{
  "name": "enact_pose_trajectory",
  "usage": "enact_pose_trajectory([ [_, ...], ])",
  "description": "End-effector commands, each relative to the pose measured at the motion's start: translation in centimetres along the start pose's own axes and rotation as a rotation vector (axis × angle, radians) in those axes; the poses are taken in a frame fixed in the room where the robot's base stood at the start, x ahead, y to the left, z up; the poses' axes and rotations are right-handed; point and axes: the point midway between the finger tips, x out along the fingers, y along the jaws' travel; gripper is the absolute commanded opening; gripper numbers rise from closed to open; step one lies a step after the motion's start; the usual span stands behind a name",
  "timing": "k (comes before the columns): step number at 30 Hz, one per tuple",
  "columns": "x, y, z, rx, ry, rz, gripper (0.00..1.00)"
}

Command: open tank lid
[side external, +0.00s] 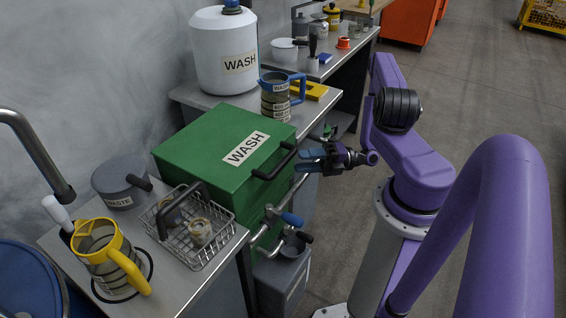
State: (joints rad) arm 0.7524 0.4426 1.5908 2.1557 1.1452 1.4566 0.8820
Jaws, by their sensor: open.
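The green tank (185,187) stands in the middle of the bench. Its green lid (205,140) with a white WASH label lies flat on top and looks closed. A black bar handle (275,165) sticks out from the lid's front right edge. My gripper (303,161) is open, with bluish fingers pointing left toward the handle. It is close to the handle's right end. I cannot tell whether the fingers touch it or stand around it.
A wire basket (218,238) with small jars and a yellow-handled jug (105,255) stand left of the tank. A blue-handled jug (275,98) stands behind it. A pipe with a blue valve lever (291,219) sits below the handle.

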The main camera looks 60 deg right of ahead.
Motion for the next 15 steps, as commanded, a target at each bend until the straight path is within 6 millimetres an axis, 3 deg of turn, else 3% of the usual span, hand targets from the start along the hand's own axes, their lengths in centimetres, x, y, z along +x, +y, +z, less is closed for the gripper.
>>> enact_pose_trajectory([
  [6,4.0,0.0,-0.1,0.001,0.007,0.000,0.46],
  [15,6.7,0.0,0.0,-0.002,0.002,0.000,0.46],
])
